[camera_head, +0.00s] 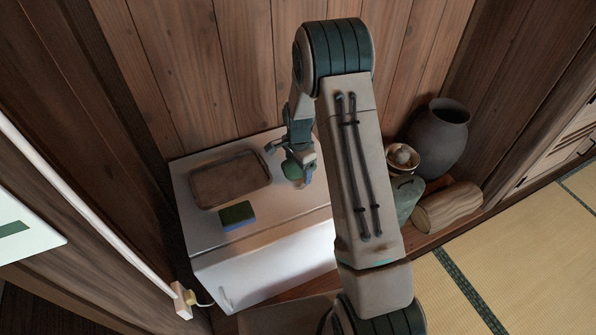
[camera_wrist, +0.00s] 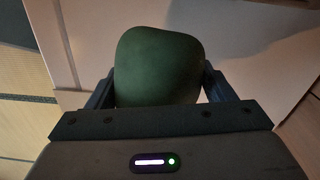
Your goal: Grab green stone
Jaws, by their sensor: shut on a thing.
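The green stone (camera_wrist: 158,65) is rounded and dark green, and it sits between the two fingers of my gripper (camera_wrist: 158,92) in the wrist view. My gripper is shut on it, with a finger against each side. In the head view the green stone (camera_head: 292,170) shows in my gripper (camera_head: 298,172), over the right part of the white cabinet top (camera_head: 262,220). I cannot tell whether the stone still touches the surface.
A brown tray (camera_head: 230,181) lies at the back left of the cabinet top, with a green and blue sponge (camera_head: 238,214) in front of it. A dark pot (camera_head: 437,132), a small bowl (camera_head: 403,160) and a log (camera_head: 448,207) stand to the right. A wooden wall (camera_head: 230,70) rises behind.

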